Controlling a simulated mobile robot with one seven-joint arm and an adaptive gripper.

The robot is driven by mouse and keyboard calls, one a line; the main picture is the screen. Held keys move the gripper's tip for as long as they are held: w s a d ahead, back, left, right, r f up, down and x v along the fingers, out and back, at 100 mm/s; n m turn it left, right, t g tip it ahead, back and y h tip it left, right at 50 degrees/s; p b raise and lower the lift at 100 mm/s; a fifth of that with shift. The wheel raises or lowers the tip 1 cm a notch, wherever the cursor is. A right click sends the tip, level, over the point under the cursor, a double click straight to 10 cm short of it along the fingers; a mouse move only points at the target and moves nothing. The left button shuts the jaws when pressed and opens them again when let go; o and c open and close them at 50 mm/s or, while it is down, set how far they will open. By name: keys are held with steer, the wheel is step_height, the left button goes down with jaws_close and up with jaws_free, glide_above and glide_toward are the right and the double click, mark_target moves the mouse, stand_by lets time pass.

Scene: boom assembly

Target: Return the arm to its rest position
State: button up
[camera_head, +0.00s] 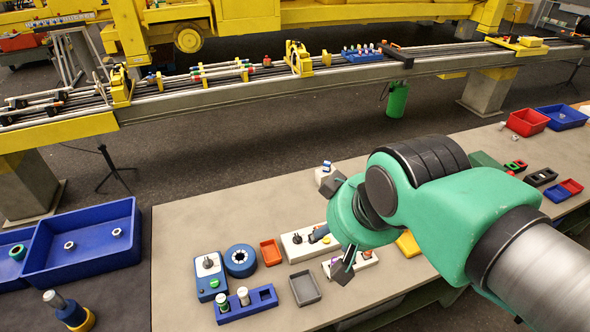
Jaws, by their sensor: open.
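My arm, green with black joint rings, comes in from the lower right and reaches over the grey workbench (190,225). My gripper (337,228) hangs at the arm's end above the bench, with one dark finger to the upper left and the other below. It is open, and I see nothing held between its fingers. The green wrist hides part of the gripper and some of the bench behind it. A white block (325,173) with a small blue-and-white part stands just beyond the gripper. A white tray (300,246) lies close to its left.
On the bench are a blue ring (240,260), a blue device (209,280), a blue slotted holder (262,302), a grey tray (305,288) and an orange tray (271,252). Blue bins (85,275) stand at left. Red (527,121) and blue (562,116) bins sit far right. A yellow rail structure runs behind.

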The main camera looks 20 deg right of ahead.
steer(key=shift+f+b, duration=2.75)
steer(key=shift+f, duration=0.2)
steer(key=shift+r, duration=0.1)
